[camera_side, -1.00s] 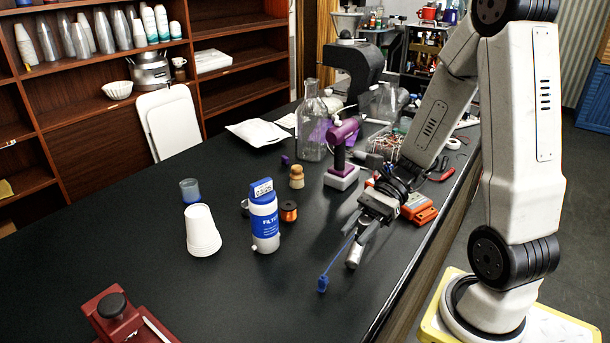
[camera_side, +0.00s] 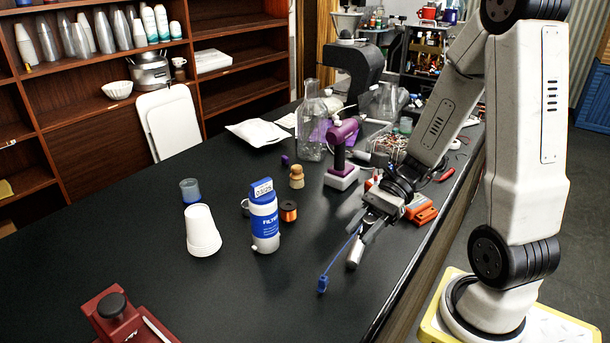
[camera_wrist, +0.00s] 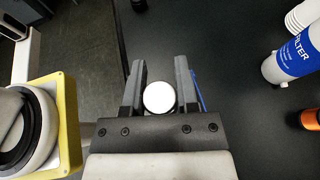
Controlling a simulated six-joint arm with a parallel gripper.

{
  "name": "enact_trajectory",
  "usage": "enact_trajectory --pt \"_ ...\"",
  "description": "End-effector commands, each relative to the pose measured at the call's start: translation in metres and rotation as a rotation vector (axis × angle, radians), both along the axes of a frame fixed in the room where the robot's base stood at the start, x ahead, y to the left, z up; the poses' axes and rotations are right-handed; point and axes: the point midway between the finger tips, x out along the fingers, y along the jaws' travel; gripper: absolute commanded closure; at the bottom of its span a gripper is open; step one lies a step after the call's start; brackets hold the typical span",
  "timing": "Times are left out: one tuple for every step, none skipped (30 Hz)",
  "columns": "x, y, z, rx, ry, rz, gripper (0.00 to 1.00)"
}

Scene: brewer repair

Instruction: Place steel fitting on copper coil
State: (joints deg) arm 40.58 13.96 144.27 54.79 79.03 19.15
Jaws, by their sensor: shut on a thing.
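The steel fitting (camera_side: 354,252) is a pale grey cylinder near the table's right edge. In the wrist view its round, light end (camera_wrist: 159,97) shows between the two fingers. My gripper (camera_side: 368,228) is shut on it, and it also shows in the wrist view (camera_wrist: 159,85). The side view does not clearly show whether the fitting is clear of the table. The copper coil (camera_side: 288,211) is an orange-brown spool standing to the left of my gripper, behind the filter bottle. Part of it shows at the right edge of the wrist view (camera_wrist: 310,119).
A blue-tipped tool (camera_side: 322,284) lies close beside the fitting. A white-and-blue filter bottle (camera_side: 264,222) stands next to the coil, with white cups (camera_side: 203,232) to its left. A cork figure (camera_side: 297,178) and a purple device (camera_side: 342,150) stand behind. The front middle of the table is clear.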

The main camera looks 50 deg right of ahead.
Motion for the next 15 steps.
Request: enact_trajectory --pt "0.004 -0.002 0.001 -0.005 -0.001 -0.015 1.0" --pt "0.007 -0.003 0.001 -0.007 -0.001 -0.027 1.0" --pt "0.012 -0.004 0.002 -0.011 -0.001 -0.049 1.0" --pt "0.016 -0.006 0.003 -0.015 -0.001 -0.064 1.0" --pt "0.021 -0.008 0.004 -0.018 -0.001 -0.086 1.0" --pt "0.028 -0.011 0.005 -0.024 -0.001 -0.116 1.0" --pt "0.033 -0.014 0.007 -0.027 -0.002 -0.141 1.0" --pt "0.039 -0.016 0.008 -0.03 -0.001 -0.168 1.0" --pt "0.048 -0.02 0.01 -0.034 -0.001 -0.205 1.0" --pt "0.054 -0.023 0.012 -0.035 -0.001 -0.234 1.0" --pt "0.061 -0.026 0.014 -0.036 -0.002 -0.264 1.0" --pt "0.069 -0.031 0.017 -0.037 -0.001 -0.305 1.0" --pt "0.076 -0.034 0.02 -0.035 -0.002 -0.335 1.0" --pt "0.082 -0.037 0.023 -0.034 -0.002 -0.365 1.0" --pt "0.09 -0.041 0.026 -0.031 -0.002 -0.403 1.0"
